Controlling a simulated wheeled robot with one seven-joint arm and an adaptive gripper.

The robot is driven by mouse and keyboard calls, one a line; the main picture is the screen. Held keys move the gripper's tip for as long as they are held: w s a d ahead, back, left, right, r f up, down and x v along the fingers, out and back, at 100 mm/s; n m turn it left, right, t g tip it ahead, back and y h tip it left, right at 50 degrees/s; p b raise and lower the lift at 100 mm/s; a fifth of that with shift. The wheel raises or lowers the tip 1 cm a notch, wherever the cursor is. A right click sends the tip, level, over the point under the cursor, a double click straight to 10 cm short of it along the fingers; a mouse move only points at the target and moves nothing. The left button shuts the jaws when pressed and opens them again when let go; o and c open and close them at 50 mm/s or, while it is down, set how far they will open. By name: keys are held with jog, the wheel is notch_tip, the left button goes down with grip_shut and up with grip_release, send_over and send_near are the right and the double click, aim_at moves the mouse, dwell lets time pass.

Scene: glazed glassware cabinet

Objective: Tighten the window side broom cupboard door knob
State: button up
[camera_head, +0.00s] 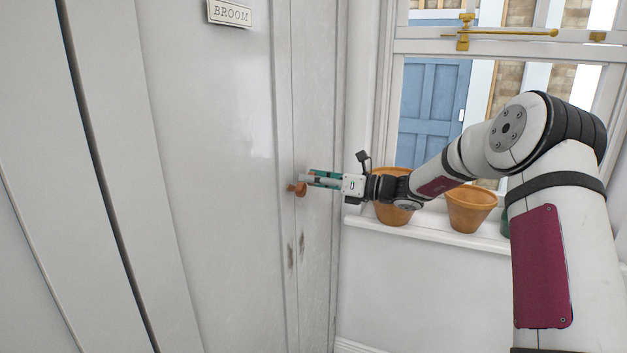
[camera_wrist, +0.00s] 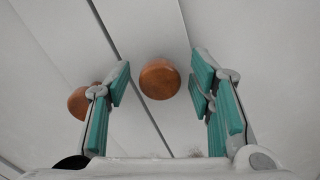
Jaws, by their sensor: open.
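Two round copper-brown knobs sit close together on the pale cupboard doors, one either side of a dark seam. In the wrist view one knob (camera_wrist: 160,79) lies right of the seam, between my open fingertips (camera_wrist: 161,68), with a gap to each side. The other knob (camera_wrist: 80,103) is left of the seam, partly behind my left finger. In the head view my gripper (camera_head: 307,178) reaches in from the right, its tips at the knobs (camera_head: 299,189), which overlap there and are partly covered. I cannot tell how far the tips reach along the knob.
A BROOM sign (camera_head: 229,13) is on the cupboard above left. To the right, a window sill (camera_head: 440,232) carries terracotta pots (camera_head: 471,209) close below my arm. A brass window fitting (camera_head: 510,32) is higher up. The door face left of the knobs is clear.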

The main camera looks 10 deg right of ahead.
jog(key=v, duration=1.2)
